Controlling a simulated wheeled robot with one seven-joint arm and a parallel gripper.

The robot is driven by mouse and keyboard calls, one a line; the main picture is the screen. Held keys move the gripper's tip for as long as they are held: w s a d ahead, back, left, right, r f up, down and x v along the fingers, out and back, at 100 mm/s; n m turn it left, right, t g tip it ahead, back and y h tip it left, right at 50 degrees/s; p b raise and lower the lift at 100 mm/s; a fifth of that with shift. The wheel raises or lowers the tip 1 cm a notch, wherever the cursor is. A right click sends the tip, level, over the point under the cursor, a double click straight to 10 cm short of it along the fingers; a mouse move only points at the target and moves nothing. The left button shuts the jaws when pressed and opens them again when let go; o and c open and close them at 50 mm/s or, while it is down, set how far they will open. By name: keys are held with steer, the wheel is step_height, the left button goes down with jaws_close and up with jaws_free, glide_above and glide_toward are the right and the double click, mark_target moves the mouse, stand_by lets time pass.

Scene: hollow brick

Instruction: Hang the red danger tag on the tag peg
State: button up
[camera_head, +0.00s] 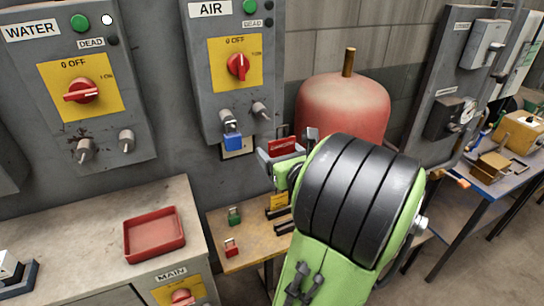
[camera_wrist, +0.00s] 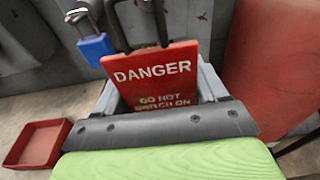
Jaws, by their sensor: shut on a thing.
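The red danger tag (camera_head: 283,146) is in my gripper (camera_head: 287,151), in front of the lower right of the AIR panel. In the wrist view the tag (camera_wrist: 155,72) is upright, its lettering facing the camera, with the jaws shut on it and a dark loop rising from its top. Two grey pegs stick out low on the AIR panel. The right one (camera_head: 262,110), probably the tag peg, is above and left of the tag in the head view. I cannot tell whether the loop touches a peg. A blue padlock (camera_head: 233,141) hangs at the left one.
A red gas tank (camera_head: 343,105) stands close to the right of my gripper. Below is a small wooden table (camera_head: 240,252) with a green padlock (camera_head: 235,215) and a red padlock (camera_head: 231,247). A red tray (camera_head: 154,235) lies on the grey cabinet at left.

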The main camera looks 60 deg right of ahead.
mark_target(258, 132)
steer(key=shift+r+p+x, duration=0.15)
steer(key=shift+p+x, duration=0.25)
steer(key=shift+x, duration=1.55)
steer(key=shift+r+p+x, duration=0.1)
steer(key=shift+p+x, duration=0.25)
steer(key=shift+x, duration=1.55)
steer(key=shift+w+d+f+p, duration=0.35)
steer(key=shift+w+f, duration=0.05)
steer(key=shift+w, duration=0.25)
steer(key=o, duration=1.1)
steer(key=shift+s, duration=0.1)
steer(key=b+v, duration=0.5)
steer(key=v, duration=1)
steer(key=shift+s+a, duration=0.15)
steer(key=shift+s, duration=0.15)
steer(key=shift+w+f, duration=0.1)
